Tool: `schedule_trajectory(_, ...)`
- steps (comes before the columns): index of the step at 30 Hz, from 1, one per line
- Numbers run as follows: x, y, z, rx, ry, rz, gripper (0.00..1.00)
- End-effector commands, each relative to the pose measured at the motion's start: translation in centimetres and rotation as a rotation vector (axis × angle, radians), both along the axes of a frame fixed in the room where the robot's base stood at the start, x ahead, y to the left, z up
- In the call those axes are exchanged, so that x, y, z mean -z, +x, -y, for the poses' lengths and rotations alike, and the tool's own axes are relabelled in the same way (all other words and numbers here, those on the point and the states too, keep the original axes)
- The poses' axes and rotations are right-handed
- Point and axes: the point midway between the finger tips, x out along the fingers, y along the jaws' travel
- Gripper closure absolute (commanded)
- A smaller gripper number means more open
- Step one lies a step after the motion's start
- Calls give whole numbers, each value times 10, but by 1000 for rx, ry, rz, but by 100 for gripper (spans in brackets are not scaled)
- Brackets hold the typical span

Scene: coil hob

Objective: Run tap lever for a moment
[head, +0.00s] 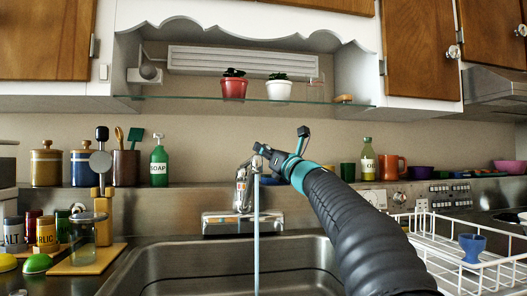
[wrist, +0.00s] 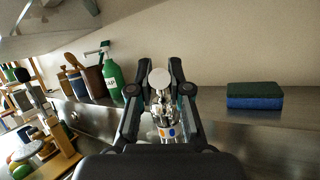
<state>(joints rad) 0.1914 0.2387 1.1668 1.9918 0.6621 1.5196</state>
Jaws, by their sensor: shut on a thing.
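The chrome tap (head: 243,195) stands at the back of the steel sink, and a thin stream of water (head: 256,235) runs straight down from it. My gripper (head: 262,152) reaches in from the right to the top of the tap. In the wrist view my gripper (wrist: 160,92) has its two fingers on either side of the tap lever (wrist: 160,78), whose round pale end shows between them. It is shut on the lever. The exact contact is partly hidden by the fingers.
A green soap bottle (head: 159,165) stands on the ledge left of the tap. A blue-green sponge (wrist: 254,97) lies on the ledge to the right. A white dish rack (head: 440,262) holds a blue cup (head: 472,246). A glass shelf (head: 250,101) with two plant pots hangs above.

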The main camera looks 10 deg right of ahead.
Motion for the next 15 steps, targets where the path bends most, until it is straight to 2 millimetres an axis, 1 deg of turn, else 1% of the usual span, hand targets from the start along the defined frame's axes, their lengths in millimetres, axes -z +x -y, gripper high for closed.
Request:
schedule_trajectory(4,3,0,0,-1,3,3,100)
schedule_trajectory(9,11,-1,1,0,25,36,100)
schedule_trajectory(15,12,-3,2,-1,52,72,100)
